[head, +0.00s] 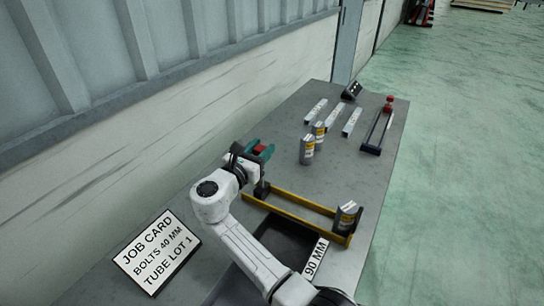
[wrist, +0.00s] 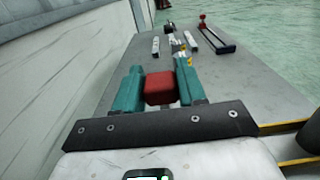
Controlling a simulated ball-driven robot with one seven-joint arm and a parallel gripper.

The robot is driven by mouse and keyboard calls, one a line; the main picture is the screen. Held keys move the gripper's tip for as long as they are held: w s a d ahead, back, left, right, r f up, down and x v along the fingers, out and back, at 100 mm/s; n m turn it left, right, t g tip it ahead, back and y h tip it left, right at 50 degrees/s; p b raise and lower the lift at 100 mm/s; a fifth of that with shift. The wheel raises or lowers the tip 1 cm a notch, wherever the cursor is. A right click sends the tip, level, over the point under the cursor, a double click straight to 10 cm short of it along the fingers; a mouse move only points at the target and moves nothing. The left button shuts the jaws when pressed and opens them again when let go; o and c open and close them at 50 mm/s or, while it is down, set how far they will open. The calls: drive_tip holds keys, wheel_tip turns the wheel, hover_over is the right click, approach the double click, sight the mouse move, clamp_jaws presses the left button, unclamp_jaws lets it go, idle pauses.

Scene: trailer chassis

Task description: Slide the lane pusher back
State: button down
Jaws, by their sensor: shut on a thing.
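My gripper (head: 262,152), with teal fingers, is shut on a red knob, seen between the fingers in the wrist view (wrist: 160,88). The knob appears to belong to the lane pusher, whose dark post (head: 261,189) shows just below the gripper at the left end of the yellow-railed lane (head: 297,202). The pusher's lower part is partly hidden by my gripper and arm.
Two similar canisters (head: 307,150) stand behind the lane. Several pale marked strips (head: 352,122) and a dark box (head: 352,90) lie farther back. A second dark lane with a red knob (head: 388,103) is at the back right. A dark opening (head: 287,243) lies in front; a job card (head: 157,252) is left.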

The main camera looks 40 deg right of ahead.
drive_tip(key=shift+w+a, duration=0.25)
drive_tip(key=shift+w, duration=0.3)
drive_tip(key=shift+w+a, duration=0.2)
drive_tip(key=shift+w, duration=0.35)
drive_tip(key=c, duration=0.7)
unclamp_jaws()
drive_tip(key=shift+w, duration=0.1)
drive_tip(key=b+v, duration=0.2)
drive_tip(key=v, duration=0.9)
